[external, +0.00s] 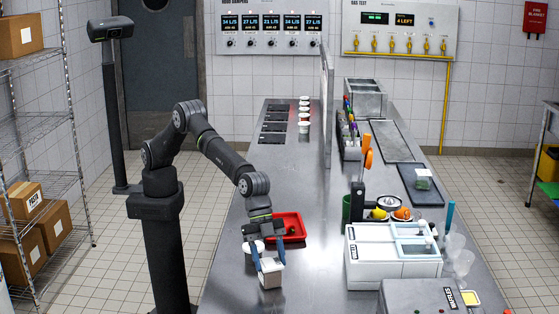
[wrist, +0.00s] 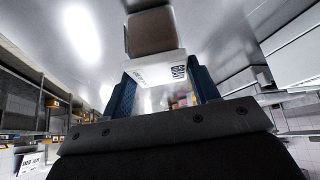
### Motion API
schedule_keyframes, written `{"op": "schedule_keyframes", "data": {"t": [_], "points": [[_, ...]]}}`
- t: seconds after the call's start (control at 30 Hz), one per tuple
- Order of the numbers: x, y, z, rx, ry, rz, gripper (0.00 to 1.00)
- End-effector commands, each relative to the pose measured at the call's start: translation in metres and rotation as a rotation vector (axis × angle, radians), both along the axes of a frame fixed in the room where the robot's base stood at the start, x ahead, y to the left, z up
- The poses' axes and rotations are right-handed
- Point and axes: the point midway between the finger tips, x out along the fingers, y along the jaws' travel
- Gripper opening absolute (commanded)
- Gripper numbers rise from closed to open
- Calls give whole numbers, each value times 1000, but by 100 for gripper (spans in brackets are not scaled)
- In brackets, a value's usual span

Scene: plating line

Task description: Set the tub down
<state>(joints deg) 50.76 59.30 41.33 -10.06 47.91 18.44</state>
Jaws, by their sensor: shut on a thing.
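The tub (external: 271,279) is a small pale box near the front left of the steel counter. My gripper (external: 268,263) points down with its two blue fingers shut on the tub's sides. In the wrist view the tub (wrist: 153,71) sits between the blue fingertips (wrist: 164,82), showing a brownish face and a white side with dark lettering too small to read. Whether its base touches the counter or hangs just above it, I cannot tell.
A red tray (external: 301,231) lies just behind my gripper. A white cup (external: 249,247) stands close behind the tub on the left. A white lidded container (external: 375,267) stands to the right. The steel counter (external: 318,285) between it and the tub is bare.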

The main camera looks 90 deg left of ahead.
Motion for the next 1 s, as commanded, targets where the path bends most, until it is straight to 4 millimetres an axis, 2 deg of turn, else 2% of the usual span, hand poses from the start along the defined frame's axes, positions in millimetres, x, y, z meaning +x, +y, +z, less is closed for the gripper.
{"op": "schedule_keyframes", "data": {"t": [0.27,0.3,0.4,0.77,1.0], "points": [[0,0,-2,-1,0,0,27],[0,0,-2,-1,0,0,61],[0,0,-2,0,0,0,77],[0,1,4,-2,-1,0,77],[-8,18,34,-3,-2,1,77]]}}
